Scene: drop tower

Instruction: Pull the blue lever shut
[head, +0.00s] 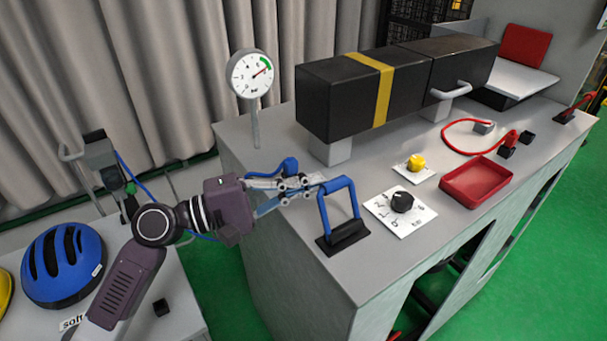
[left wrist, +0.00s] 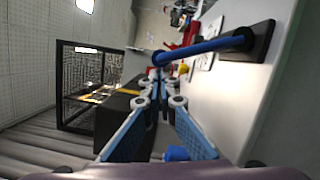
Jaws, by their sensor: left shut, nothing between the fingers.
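The blue lever (head: 356,198) is a U-shaped handle that stands up from a black base (head: 343,238) near the front left of the grey bench. In the left wrist view the lever (left wrist: 212,46) reaches from its base at the upper right to just beyond the fingertips. My left gripper (head: 314,181) is shut and empty, just left of the lever's top bar. It also shows in the left wrist view (left wrist: 159,78). I cannot tell whether the fingertips touch the bar. My right gripper is not in view.
A black dial (head: 402,202) on a white plate, a yellow knob (head: 416,162) and a red tray (head: 476,183) sit right of the lever. A pressure gauge (head: 251,75) and a long black box (head: 340,100) stand behind. A blue helmet (head: 62,264) lies on the left table.

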